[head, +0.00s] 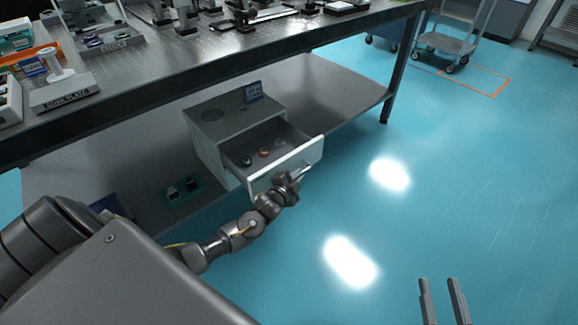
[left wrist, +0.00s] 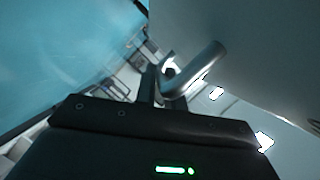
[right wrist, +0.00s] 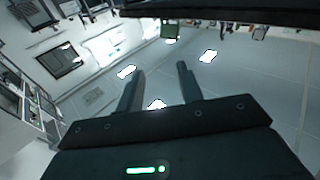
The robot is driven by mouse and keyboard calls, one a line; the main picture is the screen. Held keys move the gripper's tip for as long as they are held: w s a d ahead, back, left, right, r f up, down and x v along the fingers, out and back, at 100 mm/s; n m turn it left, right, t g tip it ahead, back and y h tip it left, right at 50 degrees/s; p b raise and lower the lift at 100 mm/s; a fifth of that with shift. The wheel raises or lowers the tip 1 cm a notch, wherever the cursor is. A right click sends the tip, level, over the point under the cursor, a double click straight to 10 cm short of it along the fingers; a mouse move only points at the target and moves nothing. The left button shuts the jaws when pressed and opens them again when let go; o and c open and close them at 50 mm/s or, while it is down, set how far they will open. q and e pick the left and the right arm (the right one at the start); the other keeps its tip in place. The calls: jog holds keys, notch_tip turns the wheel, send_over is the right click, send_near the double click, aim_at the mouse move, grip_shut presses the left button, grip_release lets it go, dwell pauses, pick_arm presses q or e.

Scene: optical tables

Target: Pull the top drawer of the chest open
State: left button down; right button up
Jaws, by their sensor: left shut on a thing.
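The grey chest (head: 205,147) stands on the lower shelf under the optical table. Its top drawer (head: 290,166) is pulled out well toward the floor side, and several small round items lie inside it. My left gripper (head: 297,178) is at the drawer front and shut on its bar handle. In the left wrist view the metal handle (left wrist: 198,72) lies between the fingers, close to the pale drawer front (left wrist: 260,50). My right gripper (head: 443,290) is open and empty over the floor at the lower right; its spread fingers also show in the right wrist view (right wrist: 160,90).
The optical table (head: 230,45) above carries several instruments. The lower shelf (head: 330,95) is bare to the right of the chest. A green board (head: 182,189) lies left of it. The blue floor (head: 430,180) is clear; a cart (head: 447,42) stands far back.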

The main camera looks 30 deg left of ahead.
pick_arm(q)
jog(key=shift+s+d+f, duration=0.1)
jog(key=shift+s+d, duration=0.15)
jog(key=shift+d, duration=0.35)
pick_arm(e)
jog(key=shift+w+d+f+m+g+h, duration=0.15)
jog(key=shift+d+f+g+h, duration=0.2)
jog(key=shift+f, duration=0.25)
jog(key=shift+w+d+f+m+g+h, duration=0.15)
jog(key=shift+d+f+g+h, duration=0.15)
jog(key=shift+f+h, duration=0.2)
pick_arm(q)
jog(key=c, duration=1.5)
grip_release()
